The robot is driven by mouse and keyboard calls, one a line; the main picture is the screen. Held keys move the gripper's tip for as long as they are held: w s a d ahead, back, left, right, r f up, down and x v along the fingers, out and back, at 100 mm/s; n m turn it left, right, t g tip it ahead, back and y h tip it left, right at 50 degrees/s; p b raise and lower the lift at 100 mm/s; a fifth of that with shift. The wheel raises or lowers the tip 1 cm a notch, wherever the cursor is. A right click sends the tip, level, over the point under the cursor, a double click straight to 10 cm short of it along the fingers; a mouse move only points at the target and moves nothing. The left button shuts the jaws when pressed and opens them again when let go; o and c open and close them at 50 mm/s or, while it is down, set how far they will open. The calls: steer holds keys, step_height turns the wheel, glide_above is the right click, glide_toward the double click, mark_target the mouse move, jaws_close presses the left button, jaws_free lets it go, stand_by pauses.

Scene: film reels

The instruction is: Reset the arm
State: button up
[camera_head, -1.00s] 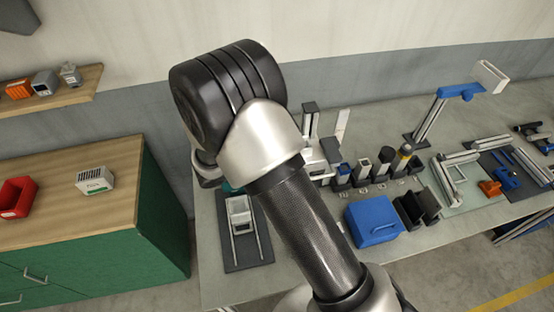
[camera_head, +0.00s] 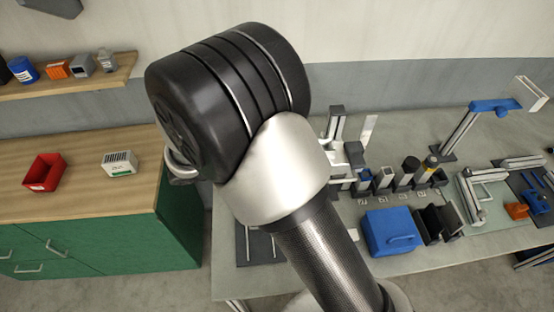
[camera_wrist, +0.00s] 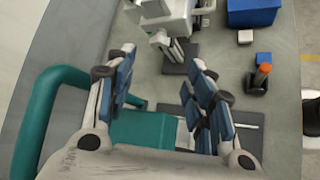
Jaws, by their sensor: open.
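My arm rises through the middle of the head view, with its black and silver joint in front of the wall and bench. My gripper is hidden behind the arm there. In the wrist view my gripper (camera_wrist: 165,85) is open, its blue-padded fingers spread wide with nothing held between them. A teal block (camera_wrist: 145,128) shows below and between the fingers, and I cannot tell how far beneath them it is. A thick teal curved bar (camera_wrist: 38,120) runs along the left of that view.
The grey workbench (camera_head: 345,268) holds a blue box (camera_head: 390,232), a blue-topped stand (camera_head: 478,120) and several small upright blocks. At left, a green cabinet (camera_head: 110,243) carries a red bin (camera_head: 44,172) and a white box (camera_head: 119,163). A wooden shelf (camera_head: 60,86) hangs above.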

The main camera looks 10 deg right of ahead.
stand_by(0.4)
steer(key=s+d+r+m+g+y+b, duration=0.35)
steer(key=s+d+m+b, duration=0.35)
steer(key=s+d, duration=0.3)
steer(key=s+f+m+t+y+b, duration=0.1)
steer(key=s+m+t+y+b, duration=0.2)
steer(key=s, duration=1)
steer(key=m+y+b, duration=0.3)
steer(key=m+b, duration=0.1)
steer(key=m, duration=0.1)
steer(key=shift+s+a+f+b, duration=0.15)
steer(key=shift+a+f+b, duration=0.1)
steer(key=shift+b, duration=0.15)
